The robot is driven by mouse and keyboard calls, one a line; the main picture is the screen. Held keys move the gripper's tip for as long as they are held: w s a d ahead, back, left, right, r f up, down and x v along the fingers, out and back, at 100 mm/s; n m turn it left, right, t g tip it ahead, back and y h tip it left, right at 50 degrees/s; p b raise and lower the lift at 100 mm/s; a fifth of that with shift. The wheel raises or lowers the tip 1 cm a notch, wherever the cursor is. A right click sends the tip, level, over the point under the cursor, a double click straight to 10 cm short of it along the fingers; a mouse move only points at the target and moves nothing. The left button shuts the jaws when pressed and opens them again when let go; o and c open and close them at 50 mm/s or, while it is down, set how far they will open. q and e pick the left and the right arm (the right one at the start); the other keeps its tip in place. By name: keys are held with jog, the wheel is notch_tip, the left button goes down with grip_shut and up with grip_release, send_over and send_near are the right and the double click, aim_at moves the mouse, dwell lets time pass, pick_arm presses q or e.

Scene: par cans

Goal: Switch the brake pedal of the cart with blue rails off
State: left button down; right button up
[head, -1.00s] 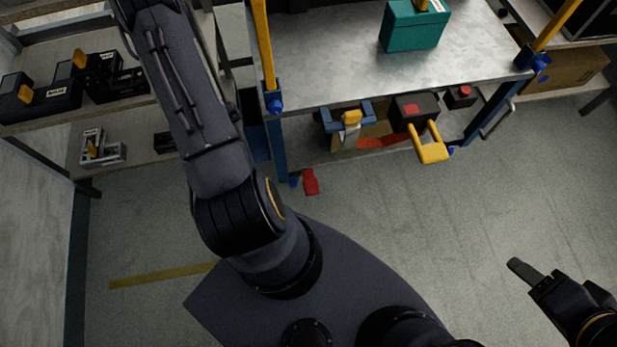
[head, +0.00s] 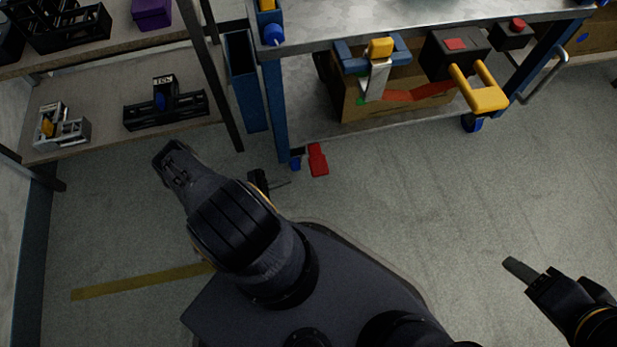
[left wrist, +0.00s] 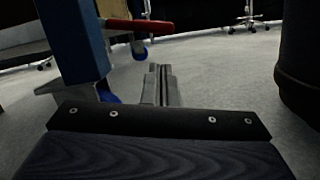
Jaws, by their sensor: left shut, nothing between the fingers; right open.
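The cart with blue legs (head: 275,110) stands ahead, its upper part cut off by the top of the head view. Its red brake pedal (head: 318,160) sticks out near the floor by the blue caster (head: 295,160) at the front left leg. In the left wrist view the red pedal (left wrist: 138,26) juts to the right from the blue leg (left wrist: 75,40), roughly level. My left gripper (head: 283,183) is low, just left of and in front of the pedal, apart from it. Its fingers (left wrist: 160,85) are shut and empty. My right gripper (head: 520,270) is open over the floor at the right.
A shelf rack (head: 95,140) with several black and grey parts stands close on the left. The cart's lower deck carries a cardboard box (head: 345,100) and a yellow-handled tool (head: 482,95). The floor (head: 420,200) in front of the cart is clear.

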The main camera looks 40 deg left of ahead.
aim_at(318, 166)
pick_arm(q)
jog(key=shift+w+f, duration=0.1)
jog(key=shift+w, duration=0.05)
jog(key=x, duration=0.9)
jog(key=shift+w+d, duration=0.25)
jog(key=shift+d, duration=0.05)
